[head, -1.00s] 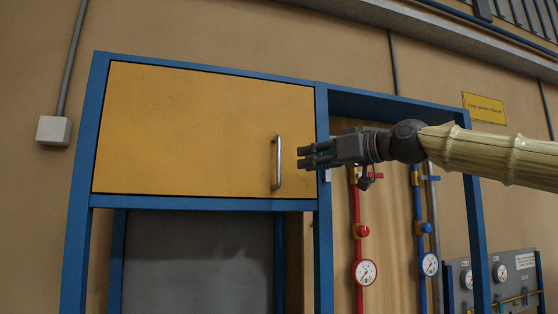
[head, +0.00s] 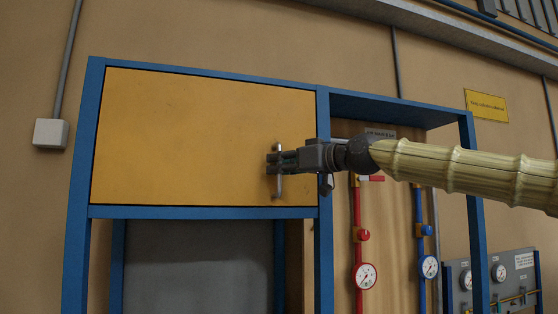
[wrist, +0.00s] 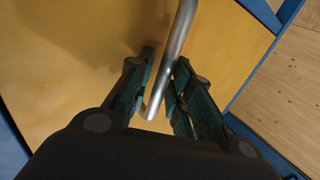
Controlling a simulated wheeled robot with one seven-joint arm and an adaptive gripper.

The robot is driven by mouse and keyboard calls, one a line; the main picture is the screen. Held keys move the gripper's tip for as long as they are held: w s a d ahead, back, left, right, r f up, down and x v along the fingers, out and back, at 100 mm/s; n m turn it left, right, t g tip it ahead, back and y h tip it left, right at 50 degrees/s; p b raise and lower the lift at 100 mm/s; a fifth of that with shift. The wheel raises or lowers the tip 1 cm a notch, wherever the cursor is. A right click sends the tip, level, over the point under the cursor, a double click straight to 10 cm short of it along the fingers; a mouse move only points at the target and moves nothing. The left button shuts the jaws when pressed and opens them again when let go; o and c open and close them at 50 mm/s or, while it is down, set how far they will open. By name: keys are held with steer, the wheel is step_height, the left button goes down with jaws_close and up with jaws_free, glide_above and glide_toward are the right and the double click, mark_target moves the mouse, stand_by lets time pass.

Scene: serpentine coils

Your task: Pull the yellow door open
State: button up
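The yellow door (head: 185,135) sits closed in a blue frame in the head view, and its surface fills much of the wrist view (wrist: 75,55). Its vertical metal handle (head: 278,188) is near the door's right edge. My gripper (head: 275,162) is at the handle and covers its middle part. In the wrist view, the handle (wrist: 178,45) runs down between the two fingers of my gripper (wrist: 160,85). The fingers stand apart on either side of it, with small gaps visible. The fingertips are close to the door surface.
The blue frame (head: 323,240) has a post just right of the door. Right of it is an open bay with red (head: 357,215) and blue (head: 421,205) pipes and gauges. A grey panel (head: 200,265) is below the door.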

steer(key=shift+a, duration=0.1)
jaws_close()
stand_by(0.3)
